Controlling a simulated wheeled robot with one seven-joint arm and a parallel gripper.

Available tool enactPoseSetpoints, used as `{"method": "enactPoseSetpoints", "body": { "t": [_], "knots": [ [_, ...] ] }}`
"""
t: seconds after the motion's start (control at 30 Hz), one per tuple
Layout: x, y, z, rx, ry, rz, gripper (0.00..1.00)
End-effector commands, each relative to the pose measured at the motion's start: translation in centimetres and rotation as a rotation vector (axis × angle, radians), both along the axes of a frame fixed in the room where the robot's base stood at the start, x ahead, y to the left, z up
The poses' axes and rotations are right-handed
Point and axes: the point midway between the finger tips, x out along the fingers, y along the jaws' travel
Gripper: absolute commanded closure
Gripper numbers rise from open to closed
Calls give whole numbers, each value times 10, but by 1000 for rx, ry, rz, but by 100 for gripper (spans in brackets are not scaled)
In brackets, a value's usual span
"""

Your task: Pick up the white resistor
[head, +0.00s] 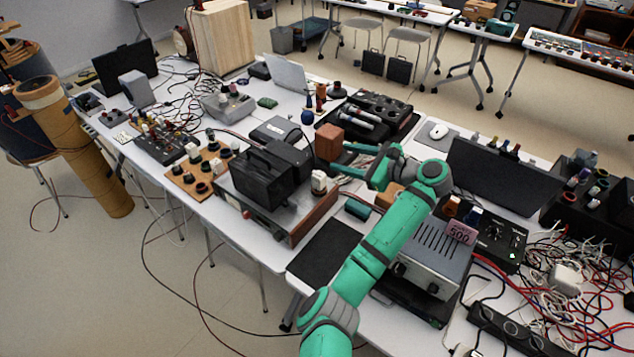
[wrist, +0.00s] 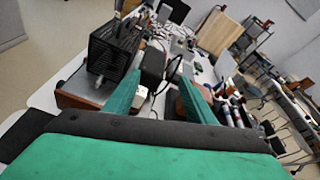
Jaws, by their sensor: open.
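A small white block-like piece (head: 319,182), which looks like the white resistor, stands at the right end of the wood-sided instrument (head: 310,218) in the head view. In the wrist view, a white piece (wrist: 140,97) shows just inside the left finger; it looks like the same one. My green gripper (head: 340,158) is open, its fingers pointing left, close to the white piece and apparently above the table. In the wrist view, my gripper (wrist: 160,76) has nothing held between its fingers. How high it is over the white piece I cannot tell.
A reddish-brown block (head: 328,142) stands by the fingertips. A black caged box (head: 262,178) is left of the white piece. A black tray (head: 386,114) with cylinders lies behind; a grey metal box (head: 432,262) and tangled cables (head: 570,310) are to the right. The table is crowded.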

Motion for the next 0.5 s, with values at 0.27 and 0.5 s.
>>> {"method": "enactPoseSetpoints", "body": {
  "t": [0.27, 0.5],
  "knots": [
    [-10, -4, -66, 104, 290, -67, 50],
    [6, 20, -82, 110, 313, -71, 50]
  ]
}}
